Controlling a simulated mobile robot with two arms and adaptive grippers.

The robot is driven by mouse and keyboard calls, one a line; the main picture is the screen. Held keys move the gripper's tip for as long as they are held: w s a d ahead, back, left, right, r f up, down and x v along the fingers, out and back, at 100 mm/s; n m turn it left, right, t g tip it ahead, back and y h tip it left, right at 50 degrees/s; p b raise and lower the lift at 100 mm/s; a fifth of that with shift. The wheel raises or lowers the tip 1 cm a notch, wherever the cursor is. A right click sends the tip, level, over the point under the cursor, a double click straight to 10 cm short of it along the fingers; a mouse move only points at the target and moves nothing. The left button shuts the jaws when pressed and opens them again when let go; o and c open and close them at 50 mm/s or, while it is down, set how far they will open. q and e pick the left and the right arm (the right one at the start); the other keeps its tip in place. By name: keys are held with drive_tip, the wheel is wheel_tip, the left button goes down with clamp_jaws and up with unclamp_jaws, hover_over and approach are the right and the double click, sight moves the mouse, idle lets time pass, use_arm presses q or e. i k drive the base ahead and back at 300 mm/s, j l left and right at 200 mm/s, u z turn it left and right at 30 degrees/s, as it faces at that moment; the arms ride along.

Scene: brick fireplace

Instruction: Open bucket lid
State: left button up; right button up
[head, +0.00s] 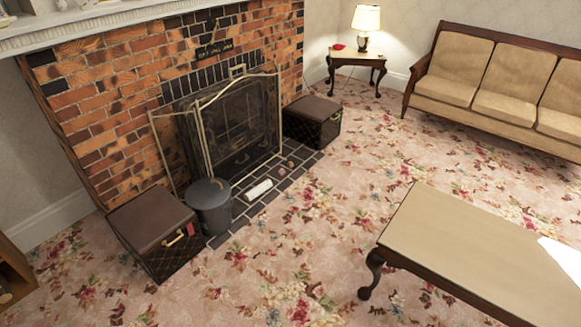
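A dark grey bucket (212,215) stands upright at the near left corner of the hearth, in front of the fireplace. Its round grey lid (208,192) sits on top and looks shut. A small knob or handle seems to show at the lid's top, too small to make out. The bucket is close beside a brown trunk on its left. Neither of my grippers is in the head view.
Brown trunks stand left (155,232) and right (312,121) of the hearth. A fire screen (235,125) stands behind the bucket. A white roll (258,189) lies on the hearth. A coffee table (480,245) is at right. Carpet (265,275) before the bucket is clear.

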sight(209, 192)
drive_tip(key=i+j+u, duration=0.2)
drive_tip(key=i, duration=0.25)
drive_tip(key=i+u, duration=0.2)
drive_tip(key=i, duration=0.25)
